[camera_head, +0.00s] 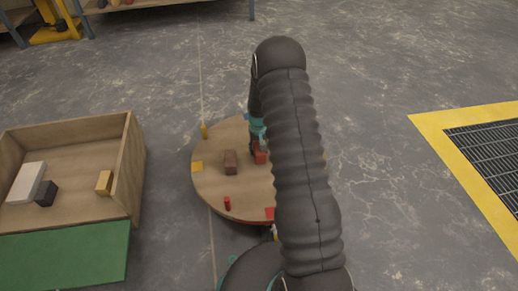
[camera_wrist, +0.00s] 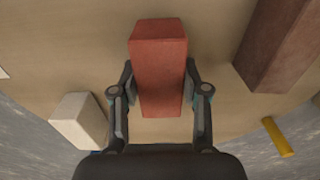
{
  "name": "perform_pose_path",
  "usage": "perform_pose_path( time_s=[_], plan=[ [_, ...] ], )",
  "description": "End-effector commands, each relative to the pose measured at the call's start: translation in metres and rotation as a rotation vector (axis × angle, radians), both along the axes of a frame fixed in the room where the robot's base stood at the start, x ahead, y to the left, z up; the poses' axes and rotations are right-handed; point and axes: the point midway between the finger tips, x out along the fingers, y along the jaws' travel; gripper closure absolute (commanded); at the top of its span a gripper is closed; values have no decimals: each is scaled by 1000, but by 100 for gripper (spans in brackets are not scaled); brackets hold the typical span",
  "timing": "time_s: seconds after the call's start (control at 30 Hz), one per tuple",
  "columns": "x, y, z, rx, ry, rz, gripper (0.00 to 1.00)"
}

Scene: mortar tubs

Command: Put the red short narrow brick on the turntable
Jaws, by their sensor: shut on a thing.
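A red brick (camera_wrist: 158,65) lies between the fingers of my gripper (camera_wrist: 160,95) in the wrist view, with a finger against each side. My gripper is shut on it. In the head view, part of the red brick (camera_head: 260,153) shows beside my arm, over the round wooden turntable (camera_head: 210,193). I cannot tell whether its underside touches the turntable top. My arm hides the right part of the turntable and most of my gripper.
A brown brick (camera_head: 231,161) stands on the turntable to the left; it also shows in the wrist view (camera_wrist: 278,45). A red peg (camera_head: 227,203) and a yellow peg (camera_head: 204,131) stand near the rim. A white block (camera_wrist: 80,118) is close left. A wooden crate (camera_head: 131,165) stands left.

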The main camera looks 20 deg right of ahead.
Motion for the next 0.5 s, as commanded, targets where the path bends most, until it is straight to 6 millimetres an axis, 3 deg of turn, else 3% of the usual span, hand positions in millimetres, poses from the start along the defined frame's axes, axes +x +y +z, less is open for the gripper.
perform_pose_path(
  time_s=[0.33,0.37,0.47,0.5],
  plan=[
    [1,0,-6,0,-1,0,100],
    [1,0,-5,0,-1,0,50],
    [0,0,-5,0,-1,0,25],
    [0,0,-5,0,-1,0,25]
  ],
)
